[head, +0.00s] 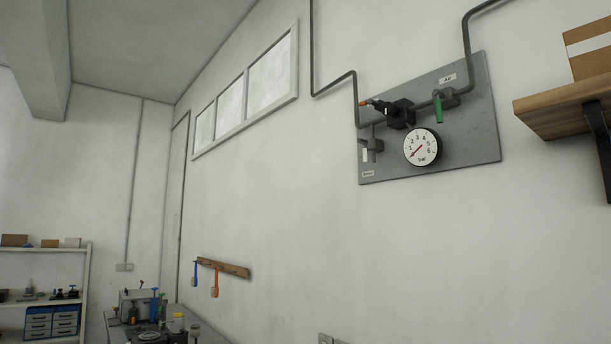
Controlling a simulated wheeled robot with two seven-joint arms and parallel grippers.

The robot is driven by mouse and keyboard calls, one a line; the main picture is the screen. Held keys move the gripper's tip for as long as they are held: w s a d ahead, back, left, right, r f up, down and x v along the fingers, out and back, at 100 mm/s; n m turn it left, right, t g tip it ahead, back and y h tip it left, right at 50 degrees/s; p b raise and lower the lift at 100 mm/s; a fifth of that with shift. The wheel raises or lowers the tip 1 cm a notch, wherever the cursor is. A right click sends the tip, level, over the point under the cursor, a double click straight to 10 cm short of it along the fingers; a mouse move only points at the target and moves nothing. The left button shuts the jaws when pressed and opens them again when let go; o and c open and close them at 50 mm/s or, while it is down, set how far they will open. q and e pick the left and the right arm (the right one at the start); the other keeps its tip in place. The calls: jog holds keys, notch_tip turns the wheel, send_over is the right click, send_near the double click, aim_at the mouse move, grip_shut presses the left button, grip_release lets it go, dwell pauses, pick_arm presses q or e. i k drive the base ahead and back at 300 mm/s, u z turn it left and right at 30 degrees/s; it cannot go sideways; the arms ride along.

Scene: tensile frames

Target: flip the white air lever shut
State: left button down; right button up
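A grey panel (475,135) is mounted high on the wall at the right of the head view. Beneath its "Air" label (447,78), a valve (451,97) carries a green lever (438,110) that hangs down, across the line of the pipe. A small white lever-like piece (365,155) hangs at a second valve (375,144) at the panel's lower left, above a label too small to read surely. The round gauge (422,147) has a red needle pointing to the lower left, near the low end. Neither of my grippers is in view.
A wooden shelf (560,105) with a cardboard box (588,50) juts out at the right. A cluttered bench (215,338) and a shelf rack (86,290) stand low left.

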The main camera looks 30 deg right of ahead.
aim_at(365, 143)
jog(key=z, duration=0.35)
jog(key=i, duration=1.45)
jog(key=z, duration=1.7)
jog(key=i, duration=0.6)
jog(key=z, duration=0.55)
